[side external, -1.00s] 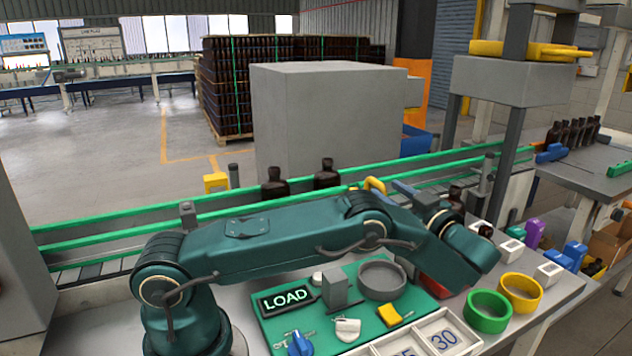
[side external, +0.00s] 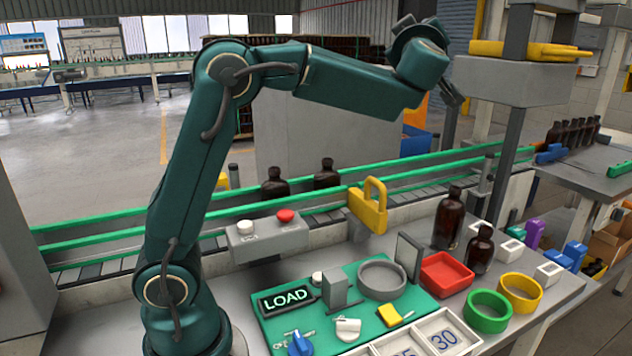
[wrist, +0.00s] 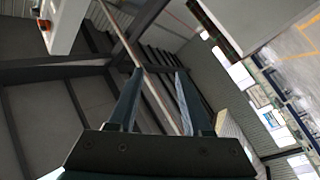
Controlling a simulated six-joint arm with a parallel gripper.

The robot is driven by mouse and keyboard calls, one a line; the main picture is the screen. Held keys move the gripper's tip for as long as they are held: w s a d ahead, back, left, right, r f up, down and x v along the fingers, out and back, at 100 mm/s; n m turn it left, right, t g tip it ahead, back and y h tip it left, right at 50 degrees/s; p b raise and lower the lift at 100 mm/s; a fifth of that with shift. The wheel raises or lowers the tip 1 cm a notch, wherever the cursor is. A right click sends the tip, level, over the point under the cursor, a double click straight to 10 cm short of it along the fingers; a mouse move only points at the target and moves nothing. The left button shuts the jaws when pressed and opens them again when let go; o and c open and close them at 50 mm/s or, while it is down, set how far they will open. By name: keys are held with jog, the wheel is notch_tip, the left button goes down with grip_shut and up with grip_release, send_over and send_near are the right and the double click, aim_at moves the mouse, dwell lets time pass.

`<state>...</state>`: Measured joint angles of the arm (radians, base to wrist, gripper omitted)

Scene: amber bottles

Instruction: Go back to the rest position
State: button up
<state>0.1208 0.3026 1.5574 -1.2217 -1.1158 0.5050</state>
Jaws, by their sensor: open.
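My gripper (side external: 452,94) is raised high at the end of the bent-up arm, well above the bench and apart from every bottle. In the wrist view its two fingers (wrist: 160,72) stand apart with nothing between them. Below it on the bench stand a tall amber bottle (side external: 449,220) and a shorter amber bottle (side external: 480,252), both upright. Two more dark bottles, one on the left (side external: 275,187) and one on the right (side external: 326,175), stand at the conveyor. The wrist view shows mostly the roof and walls of the hall.
The bench holds a red tray (side external: 446,273), green ring (side external: 487,311), yellow ring (side external: 520,292), and green mat (side external: 355,275) with small items. A yellow padlock shape (side external: 372,206) stands by the conveyor rail. A grey overhead housing (side external: 515,80) is close right of my gripper.

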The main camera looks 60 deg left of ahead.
jog(key=s+d+r+m+t+h, duration=0.2)
jog(key=d+r+m+t+h, duration=0.2)
jog(key=t, duration=0.1)
jog(key=s+d+f+m+h, duration=0.6)
jog(key=s+d+m+h, duration=0.1)
jog(key=d+m+h, duration=0.35)
jog(key=s+f+m+g, duration=0.1)
jog(key=s+f+g, duration=0.5)
jog(key=f, duration=0.6)
jog(key=s+d+f+m+g+h, duration=0.1)
jog(key=s+f+g, duration=0.4)
jog(key=s+f, duration=0.6)
jog(key=shift+f+m+g, duration=0.4)
jog(key=shift+f+m, duration=0.25)
jog(key=shift+f, duration=0.3)
